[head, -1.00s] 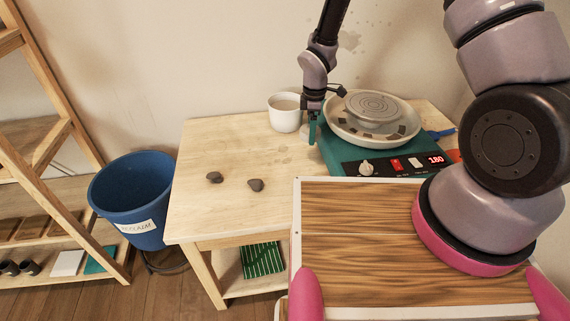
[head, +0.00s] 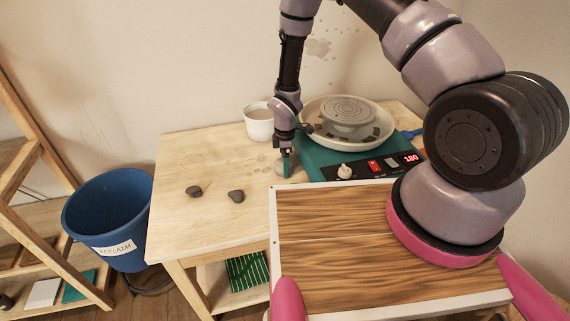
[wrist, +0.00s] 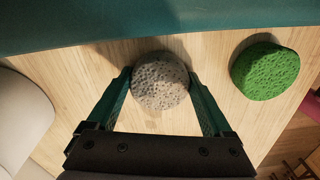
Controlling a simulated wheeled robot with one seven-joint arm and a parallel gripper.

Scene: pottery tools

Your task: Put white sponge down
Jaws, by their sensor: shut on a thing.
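The white sponge, a pale grey speckled round piece, sits between the fingertips of my gripper (wrist: 161,92) in the wrist view (wrist: 160,80). My gripper, with teal fingers, is shut on it, one finger at each side. In the head view my gripper (head: 285,164) points down over the wooden table (head: 190,228), just left of the teal pottery wheel (head: 318,160). The sponge is low at the tabletop there; I cannot tell whether it touches the wood.
A green round sponge (wrist: 265,70) lies to the right in the wrist view. A white cup (head: 259,126) stands behind my gripper. Two dark stones (head: 236,196) lie on the table's left part, with bare wood around them. A blue bucket (head: 108,215) stands left.

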